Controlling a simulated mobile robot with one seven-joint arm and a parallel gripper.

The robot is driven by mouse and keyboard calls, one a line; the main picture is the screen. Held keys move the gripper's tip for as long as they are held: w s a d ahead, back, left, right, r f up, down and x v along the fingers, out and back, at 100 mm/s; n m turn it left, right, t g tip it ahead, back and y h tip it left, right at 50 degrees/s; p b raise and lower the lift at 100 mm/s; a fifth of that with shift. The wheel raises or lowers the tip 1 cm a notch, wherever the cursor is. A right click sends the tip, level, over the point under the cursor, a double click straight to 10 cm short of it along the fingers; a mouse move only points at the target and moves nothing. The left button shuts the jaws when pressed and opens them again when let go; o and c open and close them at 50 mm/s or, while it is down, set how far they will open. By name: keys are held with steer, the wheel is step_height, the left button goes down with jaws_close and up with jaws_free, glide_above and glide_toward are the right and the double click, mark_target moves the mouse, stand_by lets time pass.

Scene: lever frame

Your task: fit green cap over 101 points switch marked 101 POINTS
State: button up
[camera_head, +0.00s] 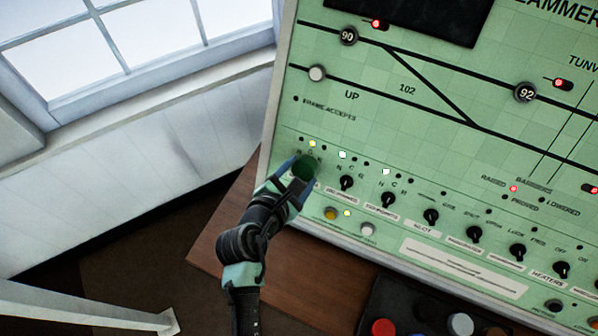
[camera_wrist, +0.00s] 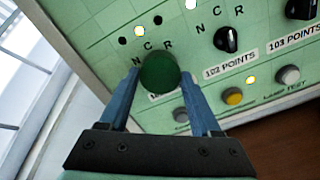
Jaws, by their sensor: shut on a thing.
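A dark green round cap (camera_wrist: 159,73) is held between the two blue fingers of my gripper (camera_wrist: 160,85) in the wrist view. It also shows in the head view (camera_head: 304,168), at the leftmost switch position of the green panel (camera_head: 330,120). My gripper (camera_head: 302,170) is shut on the cap at the panel face. The letters N, C and R show just above the cap. The cap hides the switch behind it, and the label below is mostly covered. Whether the cap is seated or just in front of the switch, I cannot tell.
The 102 points switch (camera_wrist: 227,39) is close on the right, with the 103 points switch beyond. A yellow button (camera_wrist: 233,97) and a white button (camera_wrist: 288,75) sit below. A wooden desk (camera_head: 250,245) lies under the panel. A window (camera_head: 110,50) is at the left.

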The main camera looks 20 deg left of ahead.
stand_by(0.4)
steer(key=o, duration=1.4)
steer(key=shift+p+v, duration=1.35)
steer(key=shift+v, duration=0.25)
steer(key=shift+p+v, duration=1.45)
steer(key=shift+v, duration=0.95)
steer(key=shift+a, duration=0.1)
